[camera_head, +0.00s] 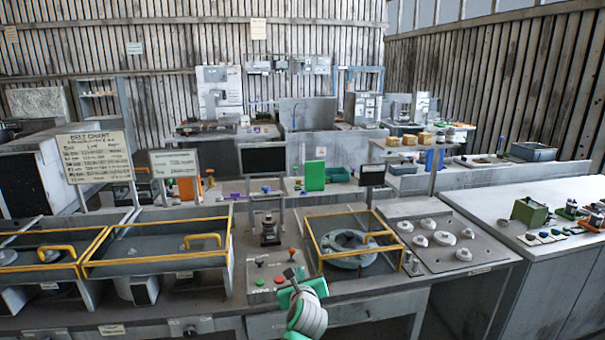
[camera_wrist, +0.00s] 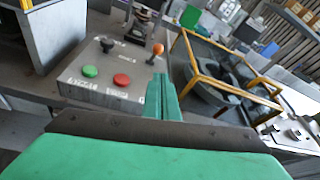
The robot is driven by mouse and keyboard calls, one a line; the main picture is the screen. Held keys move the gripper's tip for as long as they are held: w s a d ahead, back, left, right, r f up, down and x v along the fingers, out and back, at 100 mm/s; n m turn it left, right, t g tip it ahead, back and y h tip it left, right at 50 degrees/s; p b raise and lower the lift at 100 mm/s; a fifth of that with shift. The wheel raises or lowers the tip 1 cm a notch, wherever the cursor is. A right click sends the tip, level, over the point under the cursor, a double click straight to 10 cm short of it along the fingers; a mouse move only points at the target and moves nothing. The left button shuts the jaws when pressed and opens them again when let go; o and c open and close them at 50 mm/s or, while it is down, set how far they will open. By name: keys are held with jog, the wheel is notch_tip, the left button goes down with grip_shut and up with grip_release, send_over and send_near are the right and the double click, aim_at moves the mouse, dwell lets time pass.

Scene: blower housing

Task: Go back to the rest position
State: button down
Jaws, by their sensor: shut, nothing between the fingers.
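My gripper (camera_head: 294,280) is at the lower middle of the head view, in front of the bench's front edge. In the wrist view its green fingers (camera_wrist: 163,97) are together and hold nothing. The grey control box (camera_wrist: 120,98) is just beyond the fingertips in the wrist view, with a green button (camera_wrist: 90,71), a red button (camera_wrist: 122,80), a black knob and an orange-tipped lever (camera_wrist: 157,50). I cannot tell whether the fingers touch the box.
A yellow-framed guard (camera_head: 355,240) around a round grey part stands right of the control box. Yellow-handled covers (camera_head: 160,255) stand to the left. A plate with several round knobs (camera_head: 440,238) lies farther right. A side counter (camera_head: 560,235) borders the right.

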jog(key=s+d+f+n+t+h, duration=0.1)
jog(key=s+d+f+n+h, duration=0.1)
jog(key=s+d+f+n, duration=0.7)
jog(key=s+d+f+n+h, duration=0.2)
jog(key=s+d+f+n, duration=0.3)
jog(key=s, duration=0.6)
jog(key=s+a+f+n, duration=0.1)
jog(key=s+f+n, duration=0.15)
jog(key=s, duration=0.45)
jog(key=s+a+f+n+y, duration=0.1)
jog(key=s+f+n, duration=0.1)
jog(key=s+n, duration=0.3)
jog(key=s+a+f+n, duration=0.1)
jog(key=s+f+n, duration=0.1)
jog(key=s, duration=0.6)
jog(key=s+a+r+n, duration=0.2)
jog(key=s+a, duration=0.1)
jog(key=s, duration=0.5)
jog(key=s+a+r+n+y, duration=0.1)
jog(key=s+a+r+n, duration=0.1)
jog(key=s, duration=0.6)
jog(key=s+a+r+n, duration=0.2)
jog(key=s+a+n, duration=0.2)
jog(key=s, duration=0.4)
jog(key=shift+s+a+y, duration=0.2)
jog(key=shift+a+y, duration=0.2)
jog(key=shift+a, duration=0.2)
